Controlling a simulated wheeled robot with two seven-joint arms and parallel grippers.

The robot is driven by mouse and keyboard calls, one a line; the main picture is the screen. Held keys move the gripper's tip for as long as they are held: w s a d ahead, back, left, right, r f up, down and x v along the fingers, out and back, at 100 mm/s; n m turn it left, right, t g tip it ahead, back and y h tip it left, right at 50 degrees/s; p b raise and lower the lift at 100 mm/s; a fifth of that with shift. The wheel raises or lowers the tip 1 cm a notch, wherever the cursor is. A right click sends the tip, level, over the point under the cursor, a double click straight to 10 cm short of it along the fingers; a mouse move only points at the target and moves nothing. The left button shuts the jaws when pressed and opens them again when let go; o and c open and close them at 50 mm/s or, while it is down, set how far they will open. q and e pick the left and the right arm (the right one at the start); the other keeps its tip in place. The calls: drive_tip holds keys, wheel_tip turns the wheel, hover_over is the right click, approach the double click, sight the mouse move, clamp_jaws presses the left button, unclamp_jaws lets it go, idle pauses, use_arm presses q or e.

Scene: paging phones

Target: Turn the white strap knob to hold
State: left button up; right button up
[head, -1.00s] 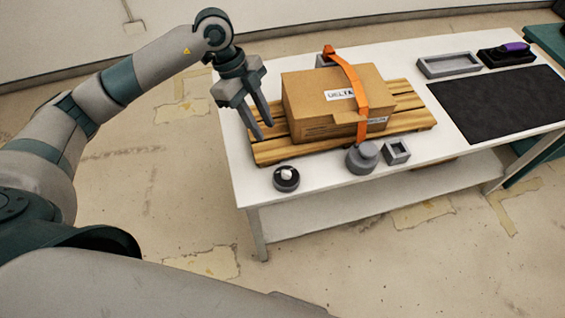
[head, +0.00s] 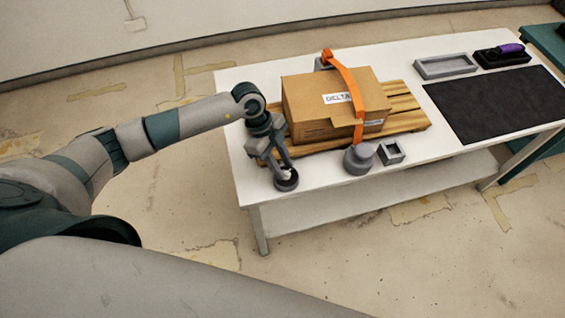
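The white knob (head: 286,176) sits on a round dark base (head: 288,186) at the near left corner of the white table. My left gripper (head: 285,172) points down at it, with its fingertips at the knob, one on either side as far as I can see. The fingers look apart, and they hide part of the knob. I cannot tell whether they touch it. An orange strap (head: 347,75) runs over a cardboard box (head: 305,100) on a wooden pallet (head: 405,120). My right gripper is not in view.
A grey round part (head: 359,160) and a small grey square holder (head: 390,152) stand at the table's front edge, right of the knob. A black mat (head: 495,105), a grey tray (head: 445,67) and a purple-handled tool (head: 505,50) lie at the right.

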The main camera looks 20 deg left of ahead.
use_arm(q)
drive_tip(key=shift+d+f, duration=0.1)
drive_tip(key=shift+f, duration=0.1)
clamp_jaws()
